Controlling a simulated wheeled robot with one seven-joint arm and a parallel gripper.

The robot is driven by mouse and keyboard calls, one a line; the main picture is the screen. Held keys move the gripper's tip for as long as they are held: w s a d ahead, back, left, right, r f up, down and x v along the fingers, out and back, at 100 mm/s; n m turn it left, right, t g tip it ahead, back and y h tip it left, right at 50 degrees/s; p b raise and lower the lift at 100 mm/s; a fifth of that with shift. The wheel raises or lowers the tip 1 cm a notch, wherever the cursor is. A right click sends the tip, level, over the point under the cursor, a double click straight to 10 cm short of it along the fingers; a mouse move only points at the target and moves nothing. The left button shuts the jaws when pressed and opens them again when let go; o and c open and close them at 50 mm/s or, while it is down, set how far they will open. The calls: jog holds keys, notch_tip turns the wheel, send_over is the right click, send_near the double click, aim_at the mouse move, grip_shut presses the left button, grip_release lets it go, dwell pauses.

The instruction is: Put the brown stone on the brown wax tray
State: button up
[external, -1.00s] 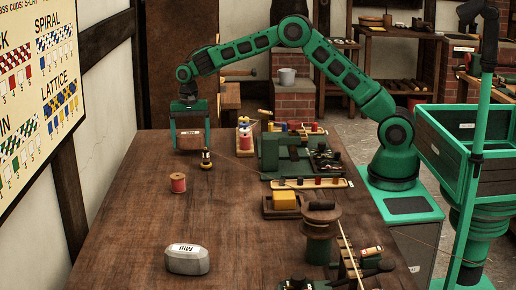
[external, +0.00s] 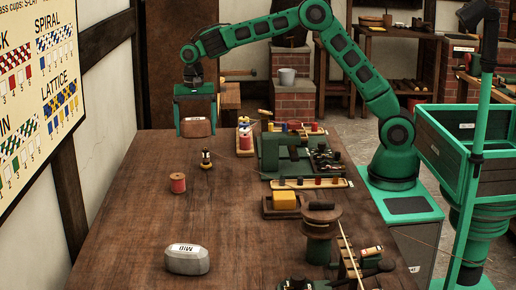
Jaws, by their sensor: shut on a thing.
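The brown stone (external: 197,128) is at the far left end of the table, with a pale label on its upper front. My gripper (external: 195,122) points down and is shut on it, with a green jaw on each side. The stone appears to be just off the tabletop, though its underside is hard to judge. The brown wax tray (external: 269,212) lies right of the table's middle. A yellow block (external: 284,200) sits in it.
A grey stone (external: 187,262) lies at the near left. A red spool (external: 177,183) and a small black-and-brass piece (external: 206,160) stand between. A green machine (external: 283,153), a rack strip (external: 310,184) and a wooden reel (external: 319,232) surround the tray.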

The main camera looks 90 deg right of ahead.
jog(key=s+a+r+n, duration=0.2)
jog(key=s+a+n, duration=0.15)
jog(key=a, duration=0.55)
jog(key=s+a+r+n, duration=0.1)
jog(key=s+a+n, duration=0.1)
jog(key=s+a, duration=0.5)
jog(key=s+a+r+n, duration=0.2)
jog(key=a+n, duration=0.1)
jog(key=a, duration=0.8)
jog(key=s+a+n, duration=0.4)
jog(key=s+a, duration=0.2)
jog(key=s, duration=0.5)
jog(key=s+a+n, duration=0.5)
jog(key=s+a, duration=0.2)
jog(key=s, duration=0.4)
send_over(284, 194)
notch_tip(284, 194, down, 6)
jog(key=shift+a+f, duration=0.15)
jog(key=shift+f, duration=0.1)
jog(key=shift+w+f, duration=0.1)
jog(key=shift+f, duration=2)
jog(key=shift+f, duration=0.1)
jog(key=o, duration=1.5)
jog(key=shift+c, duration=0.2)
